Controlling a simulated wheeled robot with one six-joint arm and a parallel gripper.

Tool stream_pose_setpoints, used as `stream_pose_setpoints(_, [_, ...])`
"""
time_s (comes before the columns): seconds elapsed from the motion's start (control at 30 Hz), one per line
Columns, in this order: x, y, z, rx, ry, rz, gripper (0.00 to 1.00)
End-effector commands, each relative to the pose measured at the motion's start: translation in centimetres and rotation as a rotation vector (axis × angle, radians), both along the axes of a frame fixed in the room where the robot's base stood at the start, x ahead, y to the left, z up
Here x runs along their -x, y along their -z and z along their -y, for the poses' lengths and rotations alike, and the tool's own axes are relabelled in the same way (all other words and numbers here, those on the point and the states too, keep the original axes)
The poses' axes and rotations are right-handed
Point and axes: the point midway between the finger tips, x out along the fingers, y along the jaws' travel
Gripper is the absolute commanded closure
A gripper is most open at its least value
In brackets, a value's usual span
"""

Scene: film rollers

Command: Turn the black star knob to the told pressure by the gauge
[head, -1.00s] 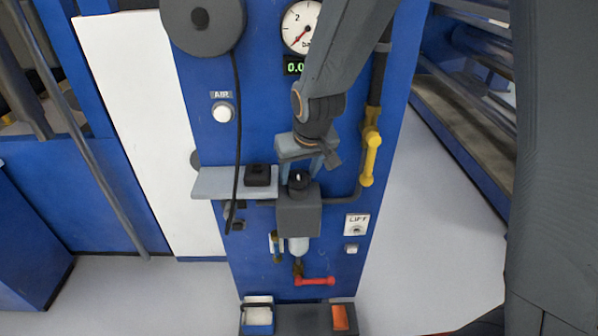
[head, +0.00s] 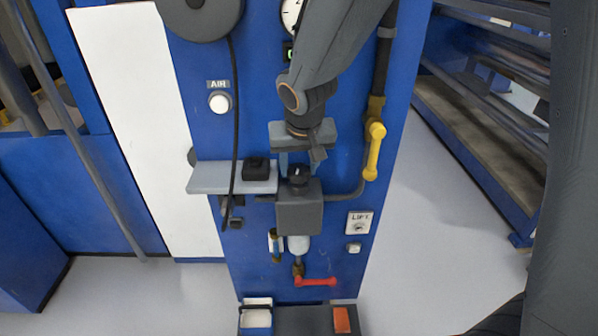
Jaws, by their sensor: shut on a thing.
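The black star knob (head: 298,177) sits on top of a grey regulator block (head: 299,212) on the blue panel. My gripper (head: 299,168) points down from above, its fingers on either side of the knob and shut on it. The knob's upper part is partly hidden between the fingers. The round white pressure gauge (head: 289,14) is at the top, mostly hidden behind my arm, and its needle cannot be read. Only the left edge of the digital readout (head: 288,53) below it shows, so its value cannot be read.
A grey shelf (head: 222,178) with a black block (head: 256,168) stands left of the regulator. A yellow-handled valve (head: 374,150) is close on the right. A red lever (head: 316,282) is below. A black cable (head: 233,110) hangs at left.

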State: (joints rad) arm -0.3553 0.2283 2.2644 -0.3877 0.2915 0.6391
Motion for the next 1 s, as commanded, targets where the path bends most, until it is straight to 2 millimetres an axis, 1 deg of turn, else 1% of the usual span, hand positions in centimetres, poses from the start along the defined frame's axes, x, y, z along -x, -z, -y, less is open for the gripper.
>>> stream_pose_setpoints(0.03, [-0.23,0.29,-0.15,-0.001,0.022,0.005,0.78])
stream_pose_setpoints(0.23, [-0.28,0.44,-0.23,-0.002,0.147,0.005,0.78])
stream_pose_setpoints(0.8, [-0.26,0.13,-0.46,-0.001,0.6,0.003,0.78])
stream_pose_setpoints(1.0, [-0.25,0.01,-0.49,0.0,0.725,0.002,0.78])
